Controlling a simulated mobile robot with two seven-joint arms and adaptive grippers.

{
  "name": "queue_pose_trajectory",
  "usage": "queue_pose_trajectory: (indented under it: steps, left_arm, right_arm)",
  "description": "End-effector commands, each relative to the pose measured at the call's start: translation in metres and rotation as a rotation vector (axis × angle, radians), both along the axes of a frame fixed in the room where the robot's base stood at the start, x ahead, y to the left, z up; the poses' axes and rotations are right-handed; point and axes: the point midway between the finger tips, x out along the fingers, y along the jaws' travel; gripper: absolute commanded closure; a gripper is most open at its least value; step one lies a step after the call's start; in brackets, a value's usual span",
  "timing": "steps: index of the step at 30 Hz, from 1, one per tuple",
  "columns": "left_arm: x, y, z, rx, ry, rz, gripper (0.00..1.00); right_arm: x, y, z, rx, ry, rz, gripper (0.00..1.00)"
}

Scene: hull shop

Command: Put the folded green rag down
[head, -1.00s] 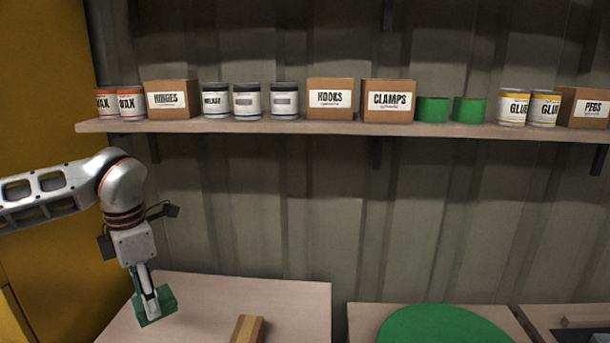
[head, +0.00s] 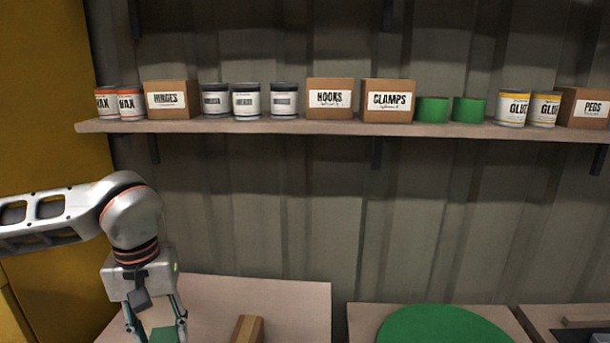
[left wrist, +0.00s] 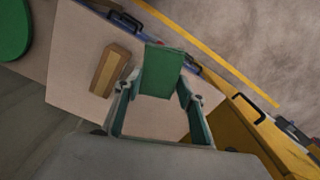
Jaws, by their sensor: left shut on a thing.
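The folded green rag (left wrist: 162,70) is a flat green block between the fingertips of my left gripper (left wrist: 158,88) in the left wrist view. In the head view the rag (head: 164,335) shows between the fingers at the bottom edge, partly cut off. My left gripper (head: 158,330) is shut on it, pointing down over the left end of a pale wooden tabletop (head: 290,300). I cannot tell whether the rag touches the tabletop. My right gripper is in neither view.
A wooden block (head: 247,330) lies on the tabletop right of the rag. A round green piece (head: 445,326) lies on another pale top, across a gap. A wall shelf (head: 260,127) with cans and boxes runs above. A yellow panel (head: 45,120) stands at left.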

Motion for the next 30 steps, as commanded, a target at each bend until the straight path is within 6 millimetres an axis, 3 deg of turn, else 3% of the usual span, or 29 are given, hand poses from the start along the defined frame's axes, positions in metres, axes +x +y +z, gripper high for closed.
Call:
queue_pose_trajectory:
  steps: [7,17,23,30]
  left_arm:
    - [-0.009,-0.006,-0.002,-0.001,0.0,-0.238,0.82]
    - [-0.008,-0.005,0.0,-0.002,-0.001,-0.231,0.82]
    - [0.01,0.005,0.008,-0.006,-0.011,0.052,0.82]
    - [0.04,0.026,0.018,-0.015,-0.017,0.575,0.82]
  right_arm:
    - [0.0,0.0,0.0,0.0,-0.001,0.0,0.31]
    - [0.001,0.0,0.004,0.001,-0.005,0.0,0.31]
    - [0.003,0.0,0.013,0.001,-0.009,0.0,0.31]
    - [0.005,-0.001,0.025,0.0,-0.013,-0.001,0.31]
